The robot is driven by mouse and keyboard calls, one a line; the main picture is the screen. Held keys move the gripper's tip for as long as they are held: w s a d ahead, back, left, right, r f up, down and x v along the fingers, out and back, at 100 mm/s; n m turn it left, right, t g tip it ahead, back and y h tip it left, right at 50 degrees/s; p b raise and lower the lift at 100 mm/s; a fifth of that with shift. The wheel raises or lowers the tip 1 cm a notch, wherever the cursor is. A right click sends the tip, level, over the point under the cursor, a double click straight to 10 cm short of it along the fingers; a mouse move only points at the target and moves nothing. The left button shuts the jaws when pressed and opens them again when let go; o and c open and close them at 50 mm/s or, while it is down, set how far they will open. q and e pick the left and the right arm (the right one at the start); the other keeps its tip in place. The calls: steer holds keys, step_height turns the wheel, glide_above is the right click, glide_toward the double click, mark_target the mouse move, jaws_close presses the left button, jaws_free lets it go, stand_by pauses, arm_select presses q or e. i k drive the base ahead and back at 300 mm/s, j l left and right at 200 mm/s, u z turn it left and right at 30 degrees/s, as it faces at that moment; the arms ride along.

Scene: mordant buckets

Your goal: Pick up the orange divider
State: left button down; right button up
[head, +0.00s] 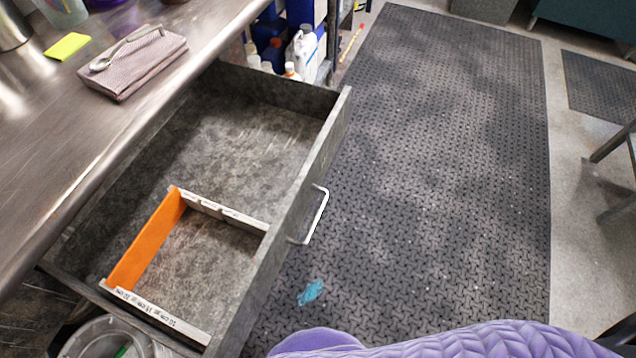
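The orange divider (147,239) stands on edge inside the open grey drawer (333,122), toward its near left part. Its far end meets a pale labelled strip (222,211) that runs across to the drawer front. Its near end meets another pale labelled strip (160,315) by the near side of the drawer. Neither of my grippers shows in the head view, and nothing touches the divider from above.
A white handle (317,215) sticks out from the drawer front. A bucket (100,340) stands below left. The black mat (440,150) is mostly clear.

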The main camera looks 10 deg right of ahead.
mark_target(126, 273)
steer(key=k+z, duration=0.1)
steer(key=u, duration=1.25)
steer(key=k+l+z, duration=0.1)
steer(key=l, duration=0.2)
steer(key=k+l, duration=0.1)
steer(key=l, duration=0.25)
steer(key=l+z, duration=0.15)
steer(key=l, duration=0.15)
steer(key=k, duration=0.05)
